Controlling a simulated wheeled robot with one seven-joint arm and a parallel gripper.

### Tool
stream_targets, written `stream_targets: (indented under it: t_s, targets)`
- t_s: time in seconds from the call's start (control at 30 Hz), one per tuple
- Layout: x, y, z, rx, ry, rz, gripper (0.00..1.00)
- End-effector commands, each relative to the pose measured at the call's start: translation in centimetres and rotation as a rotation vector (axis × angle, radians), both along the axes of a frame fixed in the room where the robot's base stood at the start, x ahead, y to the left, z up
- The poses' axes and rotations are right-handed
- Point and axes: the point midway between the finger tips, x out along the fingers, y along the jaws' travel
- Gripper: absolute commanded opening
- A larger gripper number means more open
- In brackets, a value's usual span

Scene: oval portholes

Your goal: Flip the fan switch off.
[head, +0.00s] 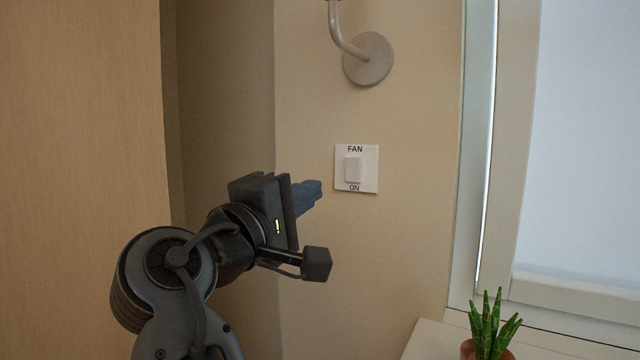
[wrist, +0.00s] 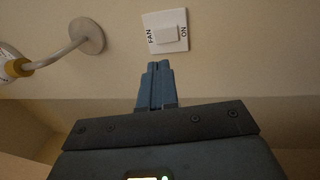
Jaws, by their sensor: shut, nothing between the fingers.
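The fan switch (head: 353,169) is a white rocker on a square white plate on the beige wall. The plate reads FAN above the rocker and ON below it. The switch also shows at the top of the wrist view (wrist: 166,34), turned on its side, with ON at the right. My gripper (head: 318,190) is shut and empty, its blue fingers together, to the left of and slightly below the switch in the head view. In the wrist view the fingertips (wrist: 158,66) point toward the plate, with a visible gap between them. Which way the rocker is tilted is hard to tell.
A wall lamp mount (head: 368,59) with a curved arm sits above the switch. A window frame (head: 480,150) stands to the right. A potted green plant (head: 490,325) is on a pale ledge (head: 430,340) at lower right. A wooden panel (head: 80,150) fills the left.

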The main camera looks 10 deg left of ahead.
Motion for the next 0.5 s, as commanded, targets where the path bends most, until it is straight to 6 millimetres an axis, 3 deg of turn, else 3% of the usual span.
stream_targets:
  t_s: [0.5]
  targets:
    - [9.0,-3.3,1.9,0.000,0.002,-0.002,0.00]
